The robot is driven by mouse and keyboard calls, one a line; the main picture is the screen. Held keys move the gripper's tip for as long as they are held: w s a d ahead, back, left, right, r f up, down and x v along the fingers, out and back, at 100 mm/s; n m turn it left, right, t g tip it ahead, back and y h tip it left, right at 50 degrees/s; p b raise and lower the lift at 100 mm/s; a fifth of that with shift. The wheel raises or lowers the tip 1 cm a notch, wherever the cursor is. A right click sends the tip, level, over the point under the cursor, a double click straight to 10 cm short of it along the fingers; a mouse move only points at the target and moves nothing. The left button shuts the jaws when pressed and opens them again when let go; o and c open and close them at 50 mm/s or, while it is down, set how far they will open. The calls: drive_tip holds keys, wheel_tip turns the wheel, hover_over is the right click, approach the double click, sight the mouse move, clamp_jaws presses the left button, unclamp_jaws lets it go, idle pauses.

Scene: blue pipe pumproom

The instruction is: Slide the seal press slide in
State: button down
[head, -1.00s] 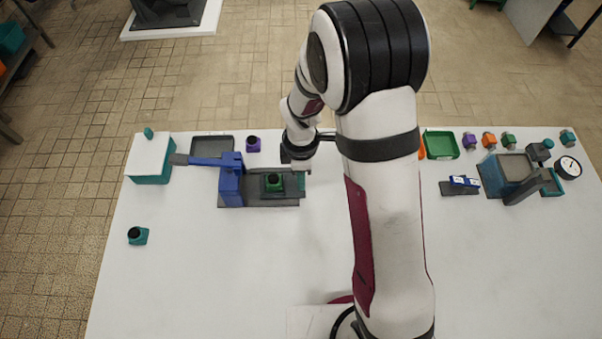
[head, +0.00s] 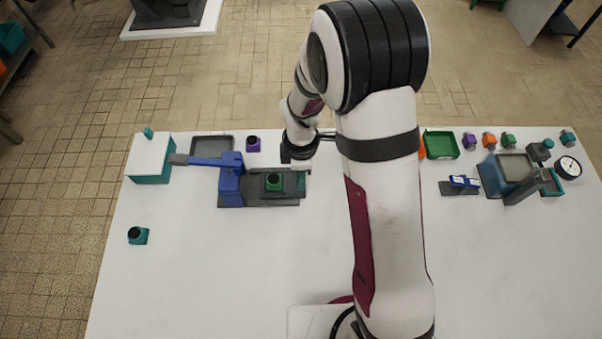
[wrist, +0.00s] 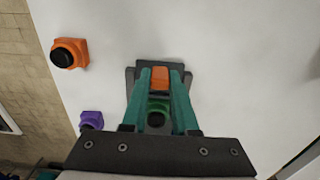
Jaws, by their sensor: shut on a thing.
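The seal press (head: 230,185) is a blue frame with a lever reaching left to a grey end, standing on a dark grey base (head: 235,201). A green part (head: 273,182) with a dark round top sits on the slide (head: 263,190), to the right of the blue frame. My gripper (head: 300,180) is down at the right end of the slide. In the wrist view its teal fingers (wrist: 161,82) are shut on an orange block (wrist: 160,76), seemingly the slide's handle. The green part (wrist: 157,116) shows between the fingers. In the head view the handle is hidden.
A purple part (head: 253,144) and a grey tray (head: 212,147) stand behind the press. A white-topped teal box (head: 150,158) is at the left, a teal part (head: 138,236) at front left. My arm hides the middle.

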sight(261, 185)
drive_tip(key=a, duration=0.9)
drive_tip(key=shift+a, duration=0.35)
drive_tip(key=c, duration=0.7)
unclamp_jaws()
wheel_tip(261, 185, up, 16)
drive_tip(key=shift+f, duration=0.1)
